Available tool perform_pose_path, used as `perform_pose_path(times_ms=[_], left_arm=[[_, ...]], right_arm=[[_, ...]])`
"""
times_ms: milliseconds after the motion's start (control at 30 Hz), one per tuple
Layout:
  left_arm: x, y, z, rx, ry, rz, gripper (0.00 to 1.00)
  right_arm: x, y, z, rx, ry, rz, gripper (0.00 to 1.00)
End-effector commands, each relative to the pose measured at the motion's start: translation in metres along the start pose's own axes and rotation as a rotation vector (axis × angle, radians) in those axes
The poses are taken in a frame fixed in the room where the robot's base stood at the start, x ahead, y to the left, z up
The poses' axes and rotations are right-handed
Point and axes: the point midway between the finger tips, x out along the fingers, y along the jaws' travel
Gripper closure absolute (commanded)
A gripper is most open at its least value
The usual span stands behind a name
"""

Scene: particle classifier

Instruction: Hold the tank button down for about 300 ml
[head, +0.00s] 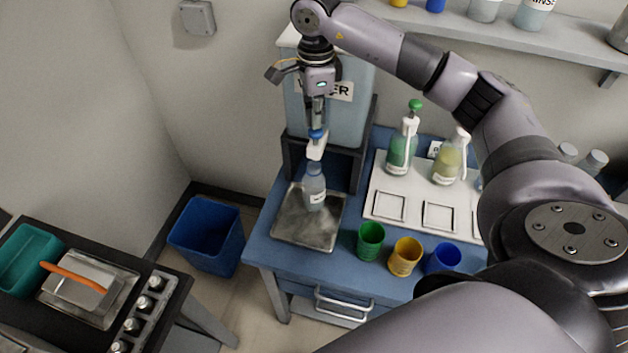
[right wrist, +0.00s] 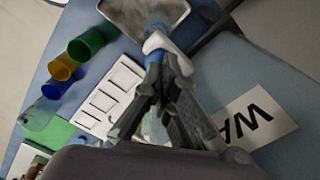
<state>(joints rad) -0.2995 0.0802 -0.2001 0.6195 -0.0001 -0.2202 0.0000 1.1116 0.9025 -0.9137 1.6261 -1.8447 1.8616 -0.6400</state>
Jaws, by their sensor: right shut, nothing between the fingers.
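The water tank (head: 362,112) is a pale blue box with a "WATER" label, standing on a dark stand. Its white spout (head: 315,152) sticks out in front, with the blue tank button (head: 317,134) on top. My right gripper (head: 317,125) is shut and empty, pointing down with its fingertips at the button. They look in contact, but I cannot tell how far the button is pressed. The right wrist view shows the gripper's fingers (right wrist: 168,68) in front of the spout. My left gripper is not in view.
Green (head: 370,240), yellow (head: 404,257) and blue (head: 443,260) cups stand along the blue table's front edge. A white board (head: 395,190) with a green-topped bottle (head: 402,145) and a yellowish bottle (head: 447,165) lies right of the tank. A blue bin (head: 207,237) stands on the floor.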

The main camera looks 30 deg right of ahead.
Motion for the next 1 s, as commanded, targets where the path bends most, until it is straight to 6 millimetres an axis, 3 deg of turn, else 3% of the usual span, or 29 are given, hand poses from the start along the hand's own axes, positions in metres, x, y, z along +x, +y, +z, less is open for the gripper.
perform_pose_path(times_ms=[633, 1000], left_arm=[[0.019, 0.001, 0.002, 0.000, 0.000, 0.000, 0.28], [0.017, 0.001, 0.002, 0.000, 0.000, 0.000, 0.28]], right_arm=[[0.025, 0.000, 0.000, 0.000, 0.001, 0.001, 1.00], [0.024, 0.000, 0.000, 0.000, 0.001, 0.002, 1.00]])
